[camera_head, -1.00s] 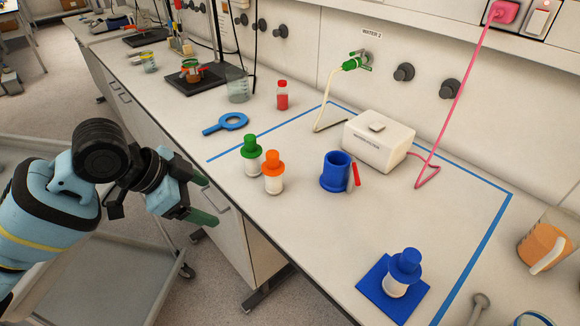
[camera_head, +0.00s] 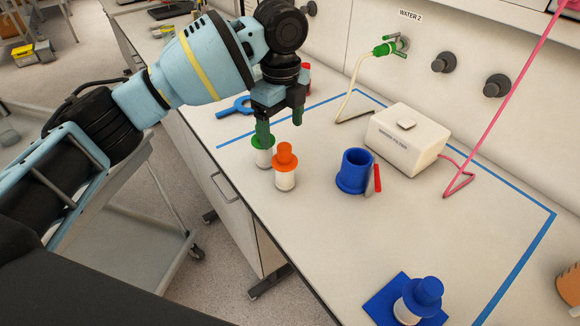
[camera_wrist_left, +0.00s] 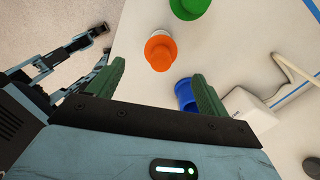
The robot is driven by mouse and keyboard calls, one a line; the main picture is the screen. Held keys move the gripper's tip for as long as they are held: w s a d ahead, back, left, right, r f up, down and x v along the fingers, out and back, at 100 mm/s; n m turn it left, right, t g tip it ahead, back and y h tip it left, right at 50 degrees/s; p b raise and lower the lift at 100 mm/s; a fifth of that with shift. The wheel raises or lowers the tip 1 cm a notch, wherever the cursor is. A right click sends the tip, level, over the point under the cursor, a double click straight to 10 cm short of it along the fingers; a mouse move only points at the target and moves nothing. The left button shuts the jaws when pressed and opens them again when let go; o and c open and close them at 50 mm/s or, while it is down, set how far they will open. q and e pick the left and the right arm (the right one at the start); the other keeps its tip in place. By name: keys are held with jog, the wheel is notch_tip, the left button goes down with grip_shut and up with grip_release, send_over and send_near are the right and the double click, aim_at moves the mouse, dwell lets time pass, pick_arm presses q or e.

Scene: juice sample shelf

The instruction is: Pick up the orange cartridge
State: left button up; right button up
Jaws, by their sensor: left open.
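The orange cartridge (camera_head: 285,168) stands upright on the bench, with an orange cap and a white body. The green-capped cartridge (camera_head: 263,149) stands just to its left and slightly behind. My left gripper (camera_head: 280,128) points down above and behind the two cartridges, open and empty. One fingertip overlaps the green cap in the head view; I cannot tell if they touch. In the left wrist view the orange cap (camera_wrist_left: 160,51) lies beyond and between the open fingers (camera_wrist_left: 160,88), with the green cap (camera_wrist_left: 188,5) past it. My right gripper is not in view.
A blue cup (camera_head: 354,172) with a red piece stands right of the orange cartridge. A white box (camera_head: 405,138) is behind it. A blue-capped cartridge (camera_head: 420,298) stands on a blue mat (camera_head: 380,302) at the front. Bare bench lies between.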

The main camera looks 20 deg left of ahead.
aim_at(284, 146)
pick_arm(q)
jog(key=shift+s+f, duration=0.1)
jog(key=shift+f, duration=0.5)
jog(key=shift+d+f, duration=0.2)
jog(key=shift+f, duration=3.1)
jog(key=c, duration=1.4)
